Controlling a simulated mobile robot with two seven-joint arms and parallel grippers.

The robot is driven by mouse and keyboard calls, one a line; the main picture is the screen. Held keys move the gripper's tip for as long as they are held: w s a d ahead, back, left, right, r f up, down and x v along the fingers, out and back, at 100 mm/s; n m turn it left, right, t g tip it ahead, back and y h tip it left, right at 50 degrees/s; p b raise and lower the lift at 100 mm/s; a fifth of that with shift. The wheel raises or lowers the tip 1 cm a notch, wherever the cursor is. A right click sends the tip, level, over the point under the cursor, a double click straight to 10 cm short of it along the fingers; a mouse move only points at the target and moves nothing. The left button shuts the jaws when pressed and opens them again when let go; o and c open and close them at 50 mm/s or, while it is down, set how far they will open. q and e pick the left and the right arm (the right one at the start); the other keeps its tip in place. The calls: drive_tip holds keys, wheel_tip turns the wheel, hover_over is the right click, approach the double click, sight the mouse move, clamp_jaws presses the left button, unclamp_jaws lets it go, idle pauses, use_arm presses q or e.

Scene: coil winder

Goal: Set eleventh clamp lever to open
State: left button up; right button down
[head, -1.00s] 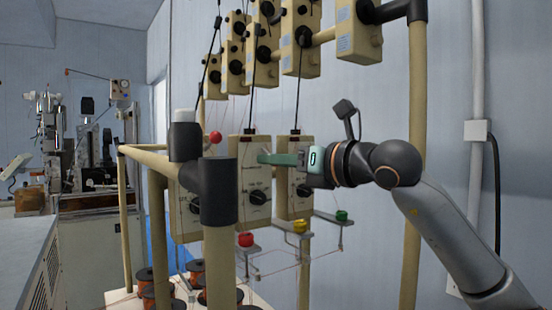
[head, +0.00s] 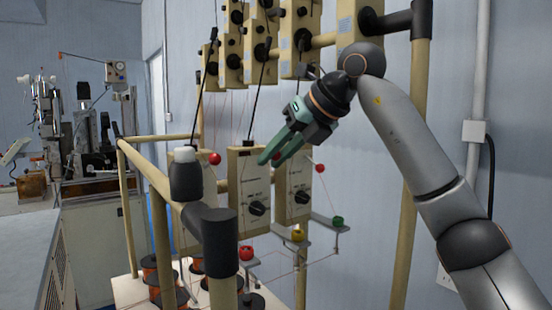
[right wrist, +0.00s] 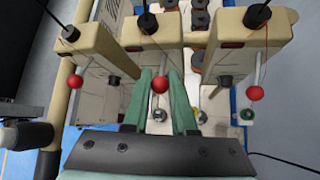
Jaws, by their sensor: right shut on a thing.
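In the right wrist view, three clamp levers with red ball ends stick out from beige tensioner boxes: the left lever's ball (right wrist: 75,82), the middle lever's ball (right wrist: 159,84) and the right lever's ball (right wrist: 255,92). My right gripper (right wrist: 160,74) has its green fingers on both sides of the middle ball, shut on it. In the head view my right gripper (head: 269,162) reaches down from the upper right in front of the middle box (head: 250,180), hiding its ball. Balls of neighbouring levers show left (head: 214,158) and right (head: 319,168). No numbering is readable. My left gripper is out of view.
A beige pipe frame (head: 128,205) with dark joints stands close in front. Thin wires run below past small coloured pulleys (head: 297,235) to copper spools (right wrist: 200,22).

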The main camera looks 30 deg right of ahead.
drive_tip(key=shift+w+r+g, duration=0.1)
drive_tip(key=shift+r+g, duration=0.2)
drive_tip(key=shift+g, duration=0.1)
idle(0.4)
drive_tip(key=c, duration=0.7)
unclamp_jaws()
drive_tip(key=shift+g, duration=0.3)
drive_tip(key=v, duration=1.2)
drive_tip(key=shift+r, duration=0.2)
